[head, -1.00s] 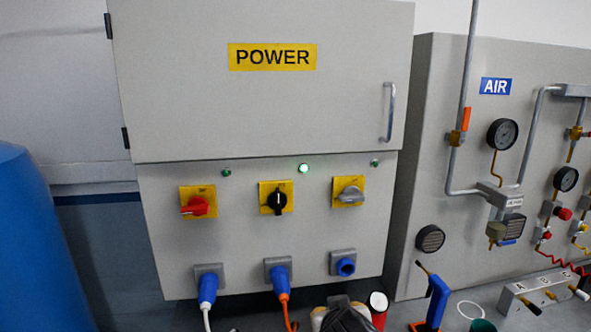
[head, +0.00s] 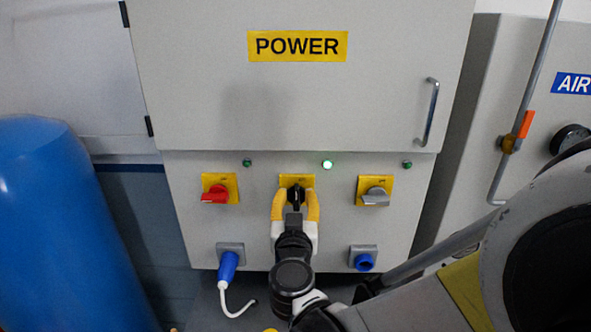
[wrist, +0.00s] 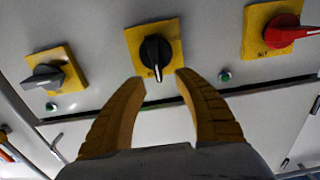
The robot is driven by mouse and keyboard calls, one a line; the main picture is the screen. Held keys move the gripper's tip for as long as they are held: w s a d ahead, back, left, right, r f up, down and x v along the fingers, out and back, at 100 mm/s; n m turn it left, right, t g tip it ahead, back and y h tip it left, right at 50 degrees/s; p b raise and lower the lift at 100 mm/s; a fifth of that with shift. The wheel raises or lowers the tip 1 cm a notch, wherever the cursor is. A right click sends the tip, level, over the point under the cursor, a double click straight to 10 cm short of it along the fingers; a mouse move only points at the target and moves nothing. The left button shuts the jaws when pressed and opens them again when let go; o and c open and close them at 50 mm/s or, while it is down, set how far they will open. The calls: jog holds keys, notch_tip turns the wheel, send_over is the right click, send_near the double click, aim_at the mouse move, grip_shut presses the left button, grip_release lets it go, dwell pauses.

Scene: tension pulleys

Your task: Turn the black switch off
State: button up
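The black switch (head: 296,196) sits on a yellow plate in the middle of the POWER cabinet's switch row. In the wrist view the black switch (wrist: 157,52) shows its white mark pointing down the picture, with that view upside down. My gripper (head: 296,192) has its yellow fingers apart, one on each side of the black switch in the head view. In the wrist view my gripper (wrist: 161,77) is open, with its fingertips close to the knob and a gap on each side. Its body hides the socket below the switch.
A red switch (head: 216,194) is to the left and a grey switch (head: 375,197) to the right. A green light (head: 327,164) is lit above, between the black and grey switches. A blue plug (head: 228,266) is below left, an empty blue socket (head: 363,262) below right.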

aim_at(297, 192)
jog(key=shift+w+d, duration=0.15)
jog(key=shift+w, duration=1.45)
grip_shut()
